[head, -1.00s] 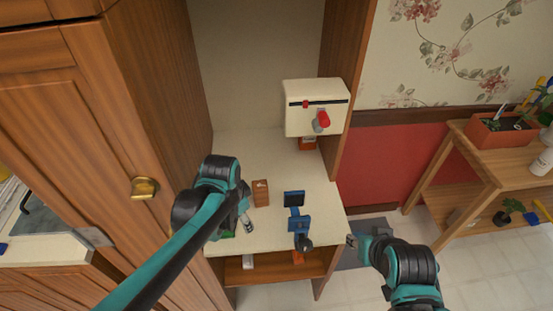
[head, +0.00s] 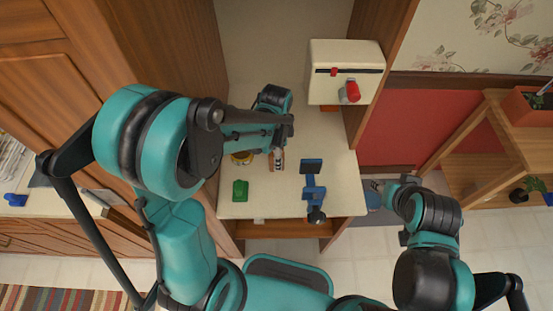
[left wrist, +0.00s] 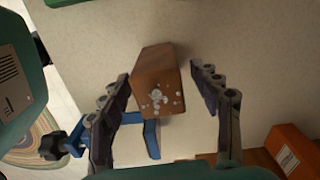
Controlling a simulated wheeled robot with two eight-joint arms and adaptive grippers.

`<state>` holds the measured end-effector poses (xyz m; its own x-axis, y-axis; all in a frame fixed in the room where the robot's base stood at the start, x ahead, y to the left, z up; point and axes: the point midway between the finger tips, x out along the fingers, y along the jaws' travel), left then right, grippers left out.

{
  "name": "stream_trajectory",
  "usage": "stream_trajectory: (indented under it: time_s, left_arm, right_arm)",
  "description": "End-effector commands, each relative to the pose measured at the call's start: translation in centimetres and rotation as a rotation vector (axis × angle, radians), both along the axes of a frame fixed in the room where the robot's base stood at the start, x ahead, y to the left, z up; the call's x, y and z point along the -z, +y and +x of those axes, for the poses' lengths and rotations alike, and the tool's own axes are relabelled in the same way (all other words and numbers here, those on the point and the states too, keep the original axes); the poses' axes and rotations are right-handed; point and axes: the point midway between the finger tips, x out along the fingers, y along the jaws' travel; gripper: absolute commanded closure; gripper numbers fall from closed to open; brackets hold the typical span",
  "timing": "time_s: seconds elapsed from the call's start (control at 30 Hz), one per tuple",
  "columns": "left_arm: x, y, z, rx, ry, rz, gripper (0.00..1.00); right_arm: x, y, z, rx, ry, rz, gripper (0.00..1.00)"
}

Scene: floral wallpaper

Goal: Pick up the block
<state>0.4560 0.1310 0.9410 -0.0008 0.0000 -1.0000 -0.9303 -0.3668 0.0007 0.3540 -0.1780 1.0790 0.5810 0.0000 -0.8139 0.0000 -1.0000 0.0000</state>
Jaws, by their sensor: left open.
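The brown wooden block (left wrist: 155,85) stands on the pale counter between the two fingers of my left gripper (left wrist: 160,76) in the left wrist view. White spots mark its near end. The fingers are spread, with a gap on each side of the block. In the head view my left arm reaches over the counter, and its gripper (head: 277,150) largely hides the block (head: 279,165). My right gripper (head: 372,187) hangs off the counter's right front corner, away from the block. Its fingers are too small to read.
A blue stand-like object (head: 313,188) is right of the block, and a green item (head: 240,190) lies front left. A white box with a red knob (head: 345,72) is at the back right. An orange box (left wrist: 292,148) shows in the left wrist view. Wooden cabinet walls flank the counter.

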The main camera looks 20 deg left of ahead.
Motion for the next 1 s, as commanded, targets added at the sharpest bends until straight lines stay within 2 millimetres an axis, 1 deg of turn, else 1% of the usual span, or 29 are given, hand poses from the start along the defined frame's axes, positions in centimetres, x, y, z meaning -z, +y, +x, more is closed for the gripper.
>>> stream_trajectory:
  time_s: [0.03,0.13,0.4,0.47,0.5,0.57,0.6,0.63,0.9,1.0]
  left_arm:
    - [1.0,0.0,0.0,0.0,0.0,0.0,0.37]
    - [1.9,0.0,0.0,0.0,0.0,0.0,0.37]
    - [2.1,0.0,0.0,0.0,0.0,0.0,0.37]
    - [2.0,0.0,0.0,0.0,0.0,0.0,0.53]
    - [2.0,0.0,0.0,0.0,0.0,0.0,0.63]
    - [2.0,0.0,0.0,0.0,0.0,0.0,0.79]
    - [2.0,0.0,0.0,0.0,0.0,0.0,0.9]
    - [2.0,0.0,0.0,0.0,0.0,0.0,0.93]
    - [2.0,0.0,0.0,0.0,0.0,0.0,0.93]
    - [1.7,0.0,0.0,0.0,0.0,0.0,0.93]
  right_arm:
    - [0.5,0.0,0.0,0.0,0.0,0.0,0.6]
    - [0.8,0.0,0.0,0.0,0.0,0.0,0.6]
    - [0.7,0.0,0.0,0.0,0.0,0.0,0.6]
    - [0.7,0.0,0.0,0.0,0.0,0.0,0.6]
    - [0.7,0.0,0.0,0.0,0.0,0.0,0.6]
    - [0.7,0.0,0.0,0.0,0.0,0.0,0.6]
    - [0.7,0.0,0.0,0.0,0.0,0.0,0.6]
    - [0.7,0.0,0.0,0.0,0.0,0.0,0.6]
    - [0.7,0.0,0.0,0.0,0.0,0.0,0.6]
    - [0.6,0.0,0.0,0.0,0.0,0.0,0.6]
